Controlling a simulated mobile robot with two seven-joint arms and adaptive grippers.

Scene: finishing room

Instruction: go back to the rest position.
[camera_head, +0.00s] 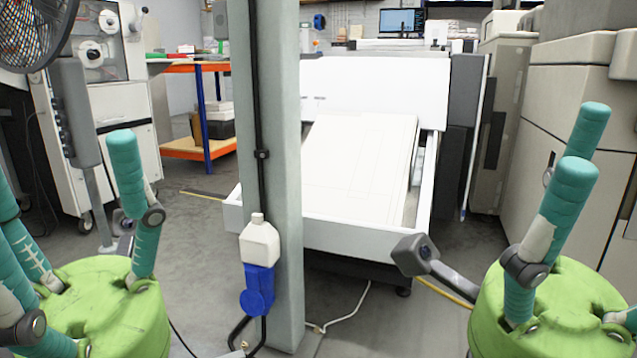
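My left gripper (65,195) is at the lower left, with a green palm and teal fingers pointing up. Its fingers stand well apart with nothing between them; some are cut off by the left edge. My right gripper (580,150) is at the lower right, also with a green palm and teal fingers pointing up. Two of its fingers overlap in this view, and another is mostly cut off at the right edge. Nothing shows in it. Both grippers appear clear of the surrounding things.
A grey pillar (272,120) stands ahead, carrying a white bottle (260,243) in a blue holder (257,290). Behind it is a large machine with a white sloping bed (355,165). Beige cabinets (570,95) stand right. An orange-and-blue shelf (200,150) and a fan (35,30) are left.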

